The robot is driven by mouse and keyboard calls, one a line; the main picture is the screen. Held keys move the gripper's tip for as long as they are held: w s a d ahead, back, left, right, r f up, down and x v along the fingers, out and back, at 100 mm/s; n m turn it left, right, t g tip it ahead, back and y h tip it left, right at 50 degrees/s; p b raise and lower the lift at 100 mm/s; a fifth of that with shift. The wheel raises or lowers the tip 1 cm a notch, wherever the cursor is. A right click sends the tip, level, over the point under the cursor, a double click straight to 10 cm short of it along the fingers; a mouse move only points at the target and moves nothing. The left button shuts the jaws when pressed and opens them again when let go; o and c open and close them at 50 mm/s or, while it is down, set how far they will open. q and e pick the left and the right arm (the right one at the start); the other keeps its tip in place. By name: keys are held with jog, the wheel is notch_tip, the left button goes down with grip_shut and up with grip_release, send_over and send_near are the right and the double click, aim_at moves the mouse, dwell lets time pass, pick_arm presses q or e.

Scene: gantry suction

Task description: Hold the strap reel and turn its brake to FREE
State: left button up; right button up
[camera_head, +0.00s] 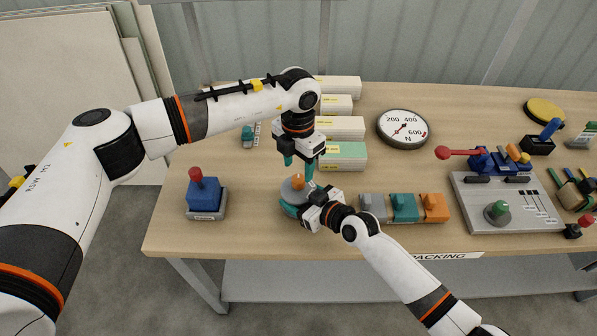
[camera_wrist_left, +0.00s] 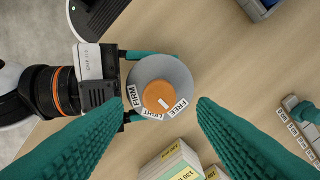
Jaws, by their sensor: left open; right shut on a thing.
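The strap reel (camera_head: 289,194) is a grey disc near the table's front edge, with an orange brake knob (camera_head: 298,181) on top. In the left wrist view the reel (camera_wrist_left: 181,73) bears the labels FIRM, LIGHT and FREE around the knob (camera_wrist_left: 158,94). The knob's white mark points between LIGHT and FREE, nearer FREE. My right gripper (camera_head: 300,198) is shut on the reel from the side, teal fingers on either side of it. My left gripper (camera_head: 299,166) points down above the knob, open and empty, its fingers apart from the knob.
A blue block with a red knob (camera_head: 205,193) stands to the left. Grey, teal and orange clips (camera_head: 404,207) stand to the right. Several boxes (camera_head: 345,151) and a round dial (camera_head: 402,128) stand behind. A grey control panel (camera_head: 515,220) is at the far right.

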aim_at(298, 176)
pick_arm(q)
notch_tip(298, 176, up, 8)
jog(key=shift+w, duration=0.2)
pick_arm(e)
jog(key=shift+r, duration=0.15)
jog(key=o, duration=1.6)
jog(key=shift+o, duration=0.2)
